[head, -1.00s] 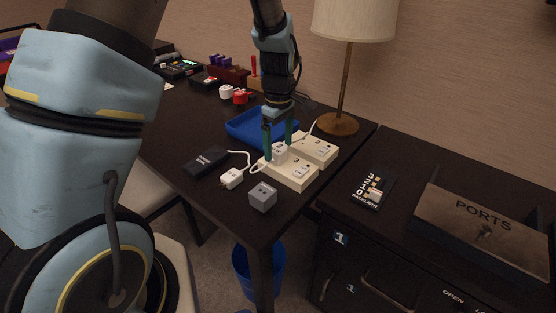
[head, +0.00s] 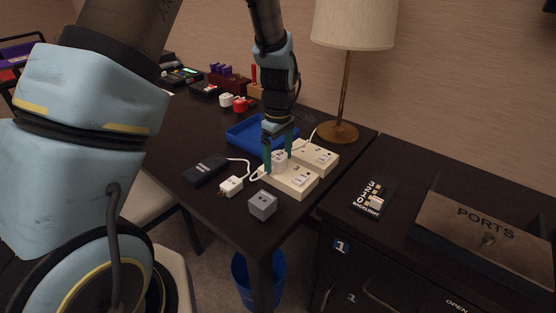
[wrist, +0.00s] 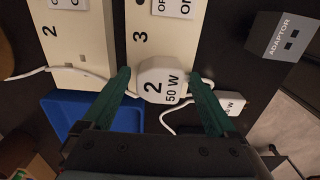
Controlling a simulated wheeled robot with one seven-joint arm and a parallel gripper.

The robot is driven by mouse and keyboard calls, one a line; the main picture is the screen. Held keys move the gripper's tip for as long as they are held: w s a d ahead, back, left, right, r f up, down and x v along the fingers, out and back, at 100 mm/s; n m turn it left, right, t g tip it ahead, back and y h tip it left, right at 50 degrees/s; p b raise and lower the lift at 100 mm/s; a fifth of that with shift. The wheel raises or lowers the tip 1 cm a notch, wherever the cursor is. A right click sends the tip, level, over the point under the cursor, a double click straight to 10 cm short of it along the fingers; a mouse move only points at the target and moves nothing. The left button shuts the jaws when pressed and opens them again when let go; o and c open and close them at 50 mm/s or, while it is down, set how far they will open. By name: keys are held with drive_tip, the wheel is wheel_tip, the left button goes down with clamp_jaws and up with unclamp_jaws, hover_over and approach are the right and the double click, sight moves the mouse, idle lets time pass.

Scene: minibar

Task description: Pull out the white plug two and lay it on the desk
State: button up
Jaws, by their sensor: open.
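The white plug two (wrist: 161,82), marked "2 50 W", sits on the power strip block marked 3 (wrist: 140,47). In the head view the plug (head: 279,158) stands at the left end of that block (head: 298,190). My gripper (wrist: 162,95) is open, its two green fingers apart on either side of the plug. In the head view my gripper (head: 280,163) points down over the plug. I cannot tell whether the fingers touch it. The dark desk (head: 215,223) lies around the blocks.
A second block marked 2 (head: 318,155) stands behind. A blue tray (head: 243,139), black power box (head: 205,169), another white plug (head: 231,185), grey adaptor (head: 263,204) and lamp (head: 340,131) stand near.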

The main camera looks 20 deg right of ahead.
sight(278, 155)
idle(0.9)
clamp_jaws()
idle(0.6)
drive_tip(key=shift+r+p, duration=2.8)
drive_tip(key=shift+r, duration=0.25)
